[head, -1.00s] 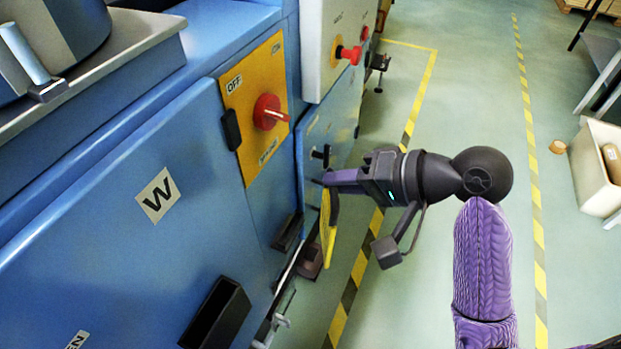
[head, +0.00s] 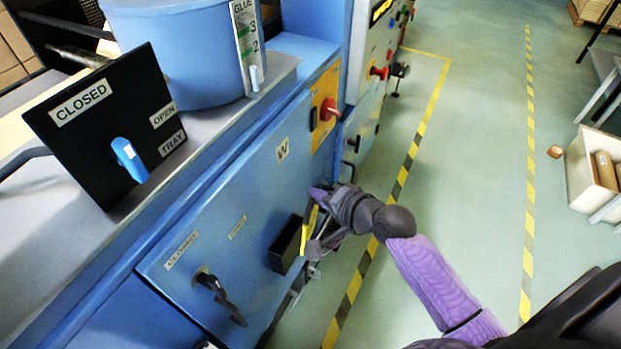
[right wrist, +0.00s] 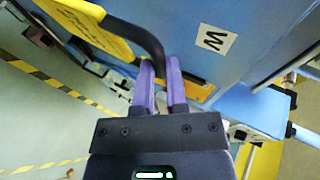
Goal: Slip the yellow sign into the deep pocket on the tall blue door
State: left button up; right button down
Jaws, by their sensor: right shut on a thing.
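The yellow sign (head: 309,228) hangs from my right gripper (head: 316,196), which is shut on its dark hook or handle. In the right wrist view the sign (right wrist: 85,25) is at the top left, and its black curved handle (right wrist: 135,33) runs to the purple fingertips (right wrist: 160,68). The black pocket (head: 286,245) is a box on the blue door (head: 215,225), just left of the sign in the head view. The sign looks beside the pocket; whether they touch I cannot tell. The pocket's inside is hidden. My left gripper is out of view.
A dark door handle (head: 218,295) sticks out at the lower left, near a CLOSED label. A red knob (head: 328,109) on a yellow plate is beyond the door's W label (head: 282,150). A black panel (head: 103,125) stands on the machine top.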

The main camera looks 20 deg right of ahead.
pick_arm(q)
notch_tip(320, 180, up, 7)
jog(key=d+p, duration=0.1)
jog(key=p, duration=0.4)
pick_arm(e)
jog(key=w+a+f+m+h+b, duration=0.1)
jog(key=w+a+m+h+b, duration=0.1)
jog(key=w+a+b, duration=0.25)
pick_arm(q)
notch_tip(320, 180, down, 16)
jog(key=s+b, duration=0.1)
jog(key=b, duration=1)
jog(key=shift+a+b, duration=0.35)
jog(key=shift+b, duration=0.05)
pick_arm(e)
notch_tip(320, 180, down, 13)
jog(key=d, duration=0.1)
jog(key=shift+w+t, duration=0.2)
jog(key=shift+t, duration=0.1)
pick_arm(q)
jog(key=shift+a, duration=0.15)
pick_arm(e)
jog(key=shift+r, duration=0.1)
